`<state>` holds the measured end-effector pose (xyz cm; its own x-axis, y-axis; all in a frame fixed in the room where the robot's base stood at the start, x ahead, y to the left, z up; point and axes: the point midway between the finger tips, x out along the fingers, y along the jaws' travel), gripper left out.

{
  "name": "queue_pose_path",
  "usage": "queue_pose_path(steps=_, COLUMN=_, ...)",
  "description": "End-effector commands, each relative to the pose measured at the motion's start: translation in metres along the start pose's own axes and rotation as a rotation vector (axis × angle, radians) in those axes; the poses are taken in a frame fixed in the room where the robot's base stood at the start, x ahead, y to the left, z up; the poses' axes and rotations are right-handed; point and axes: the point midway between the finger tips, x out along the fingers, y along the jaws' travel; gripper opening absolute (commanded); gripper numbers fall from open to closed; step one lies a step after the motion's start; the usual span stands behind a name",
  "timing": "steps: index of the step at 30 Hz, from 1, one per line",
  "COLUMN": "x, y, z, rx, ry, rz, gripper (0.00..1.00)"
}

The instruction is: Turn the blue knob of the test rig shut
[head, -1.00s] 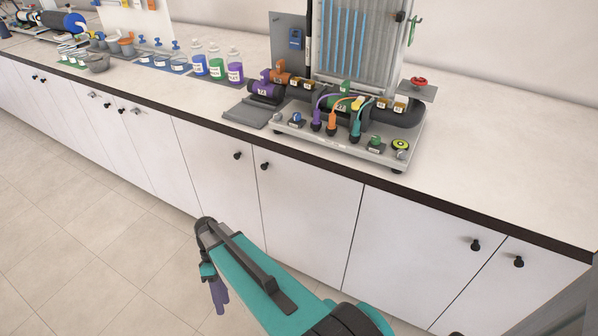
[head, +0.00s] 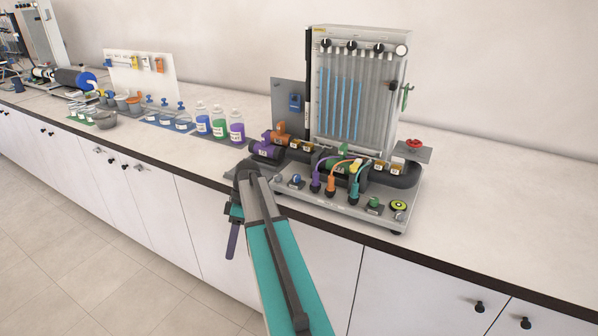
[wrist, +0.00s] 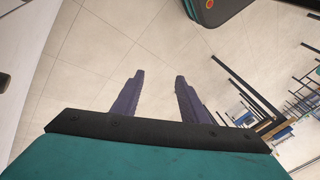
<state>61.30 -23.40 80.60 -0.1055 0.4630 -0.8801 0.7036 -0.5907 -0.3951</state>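The test rig (head: 340,205) stands on the counter in the head view, a grey base with pipes, coloured hoses and a tall board of blue tubes. The small blue knob (head: 296,179) is at the front left of its base; its exact angle is too small to tell. My gripper (head: 232,252) hangs at the counter's front, left of and below the knob, apart from it. In the wrist view my gripper (wrist: 157,88) has its two purple fingers spread, with only floor between them. The knob does not show there.
Green and yellow-black knobs (head: 398,206) sit at the base's front right, a red handwheel (head: 413,143) behind. Bottles (head: 219,123) and bowls stand left on the counter (head: 500,210). White cabinets (head: 420,280) are below. The counter right of the rig is clear.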

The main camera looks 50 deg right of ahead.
Motion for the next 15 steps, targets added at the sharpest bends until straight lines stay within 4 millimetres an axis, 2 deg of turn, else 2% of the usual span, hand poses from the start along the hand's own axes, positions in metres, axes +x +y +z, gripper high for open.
queue_pose_path(steps=1, x=-0.024, y=0.004, z=0.004, rx=0.002, ry=0.014, rz=0.023, gripper=0.4)
queue_pose_path(steps=8, x=-0.114, y=0.009, z=0.025, rx=0.017, ry=0.069, rz=0.115, gripper=0.4)
queue_pose_path(steps=15, x=-0.208, y=0.004, z=0.056, rx=0.051, ry=0.113, rz=0.228, gripper=0.4)
